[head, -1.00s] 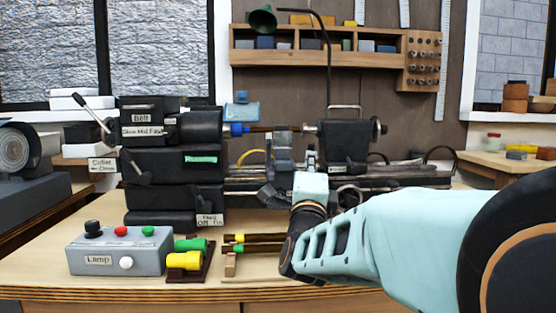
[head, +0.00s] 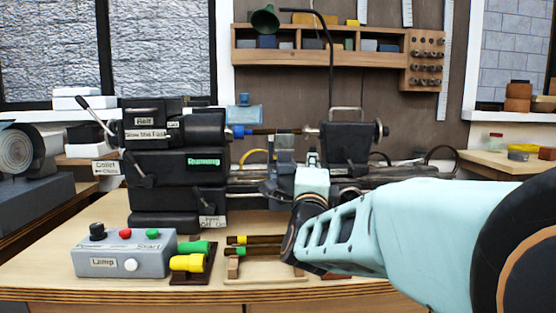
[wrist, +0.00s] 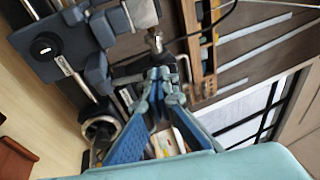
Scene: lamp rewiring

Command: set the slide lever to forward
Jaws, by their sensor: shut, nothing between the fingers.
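The black lathe (head: 170,195) stands on the wooden bench, with its slide and tailstock (head: 345,145) to the right. In the wrist view, a metal lever with a dark knob (wrist: 45,47) runs off a grey block (wrist: 97,72); I cannot tell whether this is the slide lever or which way it is set. My gripper (wrist: 160,76) has blue fingers that meet at the tips, shut and empty, close to metal fittings of the lathe. In the head view my wrist reaches to the front of the slide and hides part of it, and the fingertips are not clear.
A grey control box (head: 125,250) labelled Lamp, with coloured buttons, stands at the front left. Yellow and green cylinders (head: 188,262) and bar stock on a wooden rack (head: 258,268) lie beside it. A lamp on a thin bent stem (head: 328,60) rises behind the lathe.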

